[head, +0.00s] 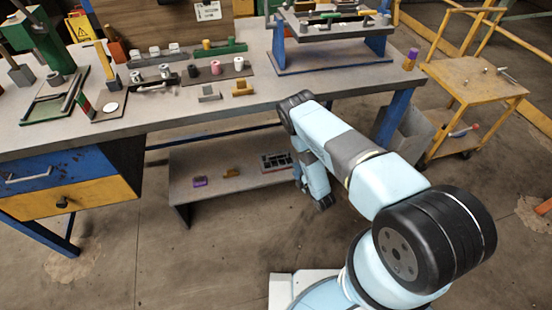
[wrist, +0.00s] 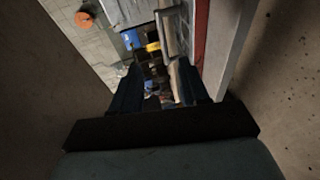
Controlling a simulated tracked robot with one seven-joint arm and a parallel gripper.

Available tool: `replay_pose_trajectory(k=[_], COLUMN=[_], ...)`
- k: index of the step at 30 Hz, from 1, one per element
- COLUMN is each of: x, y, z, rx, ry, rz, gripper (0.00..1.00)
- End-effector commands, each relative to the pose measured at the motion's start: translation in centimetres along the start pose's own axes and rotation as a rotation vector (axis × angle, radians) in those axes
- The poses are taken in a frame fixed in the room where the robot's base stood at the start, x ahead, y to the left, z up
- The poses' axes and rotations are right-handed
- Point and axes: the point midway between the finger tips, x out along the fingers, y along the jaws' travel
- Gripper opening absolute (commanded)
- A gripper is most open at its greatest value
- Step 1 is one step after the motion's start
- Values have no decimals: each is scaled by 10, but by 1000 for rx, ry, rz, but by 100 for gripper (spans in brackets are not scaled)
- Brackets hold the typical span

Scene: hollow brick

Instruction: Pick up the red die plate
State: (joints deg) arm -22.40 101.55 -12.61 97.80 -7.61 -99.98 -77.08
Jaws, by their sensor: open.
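I cannot pick out a red die plate for certain in either view. In the head view, a small orange-red block (head: 117,51) stands at the back left of the workbench (head: 270,93). My gripper (head: 323,204) hangs low in front of the bench, beside the right end of the low shelf (head: 226,190). In the wrist view, my gripper (wrist: 157,88) has its two dark fingers apart, with nothing held between them. Past the fingers are small, dark, blurred shapes. A red strip (wrist: 201,36) runs along a pale edge at the upper right there.
The low shelf holds a purple piece (head: 200,181), an orange piece (head: 231,173) and a dark compartment tray (head: 276,161). Several small parts and racks crowd the bench top. A yellow cart (head: 470,85) stands at the right. The floor in front of the low shelf is clear.

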Motion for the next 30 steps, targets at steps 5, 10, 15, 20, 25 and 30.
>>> replay_pose_trajectory(k=[5, 10, 15, 20, 25, 30], x=[28, 59, 81, 89, 104, 128], y=[1, 0, 0, -1, -3, -6], z=[-12, -18, -19, -19, -18, -17], rx=[-5, -5, -6, -6, -6, -5], ry=[20, 27, 28, 28, 27, 28], rz=[5, 3, 2, 0, 1, 1], gripper=[44, 44, 44, 44, 44, 44])
